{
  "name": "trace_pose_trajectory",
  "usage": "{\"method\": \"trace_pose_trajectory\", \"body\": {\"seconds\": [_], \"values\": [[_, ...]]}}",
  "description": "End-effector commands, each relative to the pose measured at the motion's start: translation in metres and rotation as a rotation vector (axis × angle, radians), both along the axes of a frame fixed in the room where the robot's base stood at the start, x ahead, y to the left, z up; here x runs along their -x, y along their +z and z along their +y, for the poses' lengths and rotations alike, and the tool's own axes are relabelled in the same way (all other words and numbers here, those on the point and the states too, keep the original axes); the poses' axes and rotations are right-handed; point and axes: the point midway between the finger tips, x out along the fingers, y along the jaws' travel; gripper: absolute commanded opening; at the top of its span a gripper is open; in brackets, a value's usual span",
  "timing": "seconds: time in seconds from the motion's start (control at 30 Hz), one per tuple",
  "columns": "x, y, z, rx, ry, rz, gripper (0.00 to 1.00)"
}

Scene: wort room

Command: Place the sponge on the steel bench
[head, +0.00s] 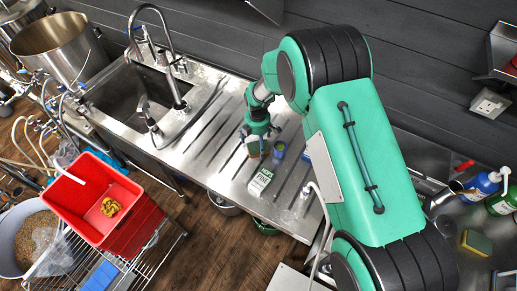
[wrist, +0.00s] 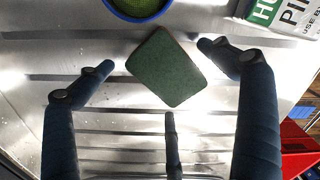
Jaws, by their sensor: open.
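A sponge with a dark green face (wrist: 168,68) lies on the ribbed steel drainboard of the sink bench (head: 215,150). My gripper (head: 256,138) is over that drainboard in the head view, close above the sponge and partly covering it. In the wrist view my gripper (wrist: 163,75) is open, with fingers spread to the left, right and below the sponge. No finger clearly grips it. A second steel bench (head: 455,260) shows at the lower right of the head view, with a yellow and green sponge (head: 476,242) lying on it.
A blue-rimmed cup with green contents (head: 279,149) and a green and white carton (head: 260,182) stand close to the sponge. Blue and green bottles (head: 480,186) stand on the right bench. A red crate (head: 95,205) sits on a wire rack at left.

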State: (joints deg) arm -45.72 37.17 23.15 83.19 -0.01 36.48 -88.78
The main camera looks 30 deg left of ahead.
Motion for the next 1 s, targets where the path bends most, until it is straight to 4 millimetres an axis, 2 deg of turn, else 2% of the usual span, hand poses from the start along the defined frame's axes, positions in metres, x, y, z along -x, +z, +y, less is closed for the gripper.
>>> {"method": "trace_pose_trajectory", "body": {"seconds": [0.33,0.5,0.7,1.0], "values": [[0.0001,0.0001,-0.0001,0.0,0.0,0.0,0.94],[0.0001,0.0001,-0.0001,0.0,0.0,0.0,0.63],[0.0001,0.0001,-0.0001,0.0,0.0,0.0,0.59],[0.0,0.002,0.0,0.0,0.0,0.0,0.59]]}}
